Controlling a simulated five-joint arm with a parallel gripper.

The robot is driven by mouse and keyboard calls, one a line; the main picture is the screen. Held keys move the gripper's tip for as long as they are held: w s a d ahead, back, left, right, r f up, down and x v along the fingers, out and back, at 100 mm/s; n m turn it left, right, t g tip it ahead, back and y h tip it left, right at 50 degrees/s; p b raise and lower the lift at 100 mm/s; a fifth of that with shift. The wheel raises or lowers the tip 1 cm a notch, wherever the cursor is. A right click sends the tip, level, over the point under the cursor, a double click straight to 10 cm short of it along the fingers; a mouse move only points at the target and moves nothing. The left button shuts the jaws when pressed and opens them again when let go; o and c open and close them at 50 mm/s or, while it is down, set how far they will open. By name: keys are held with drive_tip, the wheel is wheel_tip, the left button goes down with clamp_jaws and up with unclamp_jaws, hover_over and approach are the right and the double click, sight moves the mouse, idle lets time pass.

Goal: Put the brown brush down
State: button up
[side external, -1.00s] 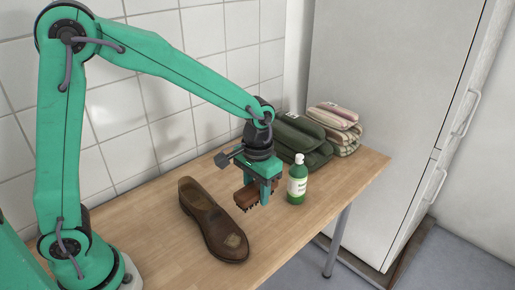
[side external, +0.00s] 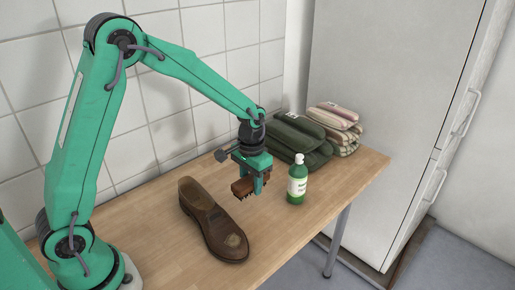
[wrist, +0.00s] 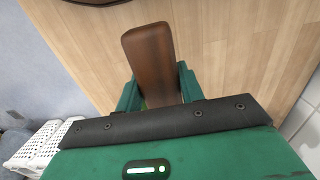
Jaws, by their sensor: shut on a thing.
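The brown brush (side external: 241,188) is held level with its dark bristles down, just behind the shoe's toe in the side view. My gripper (side external: 252,185) is shut on it from above. The brush looks slightly above the wooden table, but the gap is hard to judge. In the wrist view, the smooth brown back of the brush (wrist: 150,50) sits between the green fingers of my gripper (wrist: 158,88). The bristles are hidden there. A brown leather shoe (side external: 213,222) lies on the table (side external: 160,254), close to the brush.
A green bottle with a white cap (side external: 298,183) stands right of my gripper. Folded dark green towels (side external: 300,138) and striped towels (side external: 336,125) are behind it. The tabletop is bare in front of the bottle. A white tiled wall (side external: 150,95) borders the back.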

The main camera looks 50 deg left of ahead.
sight(249, 198)
drive_tip(key=shift+w+a+f, duration=0.45)
drive_tip(key=shift+a+f, duration=0.05)
drive_tip(key=shift+a, duration=0.2)
drive_tip(key=shift+w+a+f, duration=0.4)
drive_tip(key=shift+a+f, duration=0.1)
drive_tip(key=shift+a, duration=0.2)
drive_tip(key=shift+f, duration=2)
drive_tip(key=shift+f, duration=0.15)
drive_tip(key=o, duration=1)
drive_tip(key=shift+o, duration=0.2)
wheel_tip(249, 198, up, 12)
drive_tip(key=shift+r, duration=0.2)
